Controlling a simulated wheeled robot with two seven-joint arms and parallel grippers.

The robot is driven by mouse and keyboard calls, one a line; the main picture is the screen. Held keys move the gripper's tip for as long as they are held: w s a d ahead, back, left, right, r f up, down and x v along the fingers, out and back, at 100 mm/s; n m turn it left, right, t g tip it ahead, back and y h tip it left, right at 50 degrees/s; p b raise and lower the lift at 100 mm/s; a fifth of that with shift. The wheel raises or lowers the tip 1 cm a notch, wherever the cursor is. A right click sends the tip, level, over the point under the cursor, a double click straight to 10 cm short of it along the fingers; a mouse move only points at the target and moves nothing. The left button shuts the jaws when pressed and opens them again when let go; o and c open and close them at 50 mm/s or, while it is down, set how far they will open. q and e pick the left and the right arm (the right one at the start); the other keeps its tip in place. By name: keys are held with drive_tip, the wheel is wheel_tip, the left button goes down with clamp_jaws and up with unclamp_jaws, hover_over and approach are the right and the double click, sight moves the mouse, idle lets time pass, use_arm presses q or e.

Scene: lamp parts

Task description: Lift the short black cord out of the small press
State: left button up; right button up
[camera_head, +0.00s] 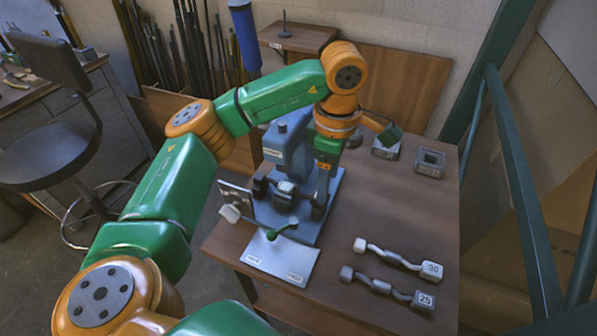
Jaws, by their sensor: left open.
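The small blue press (287,152) stands on a blue base plate near the left part of the table. A pale grey part (285,187) sits low at its front, between dark parts. I cannot clearly make out the short black cord. My left arm reaches over from the left, and my left gripper (319,202) points down at the right side of the press, close to it. Its jaws are open, but its fingertips are small and dark against the press. It hides part of the press's right side. My right gripper is not in view.
A white sheet (280,261) lies before the press with a dark green piece (284,230) at its top edge. Grey blocks (430,163) stand behind. The table's right middle is clear.

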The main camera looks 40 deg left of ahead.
use_arm(q)
wheel_tip(320, 180, down, 5)
drive_tip(key=shift+r+p, duration=0.2)
drive_tip(key=shift+p, duration=0.25)
drive_tip(key=shift+d, duration=0.15)
clamp_jaws()
drive_tip(key=shift+r, duration=0.1)
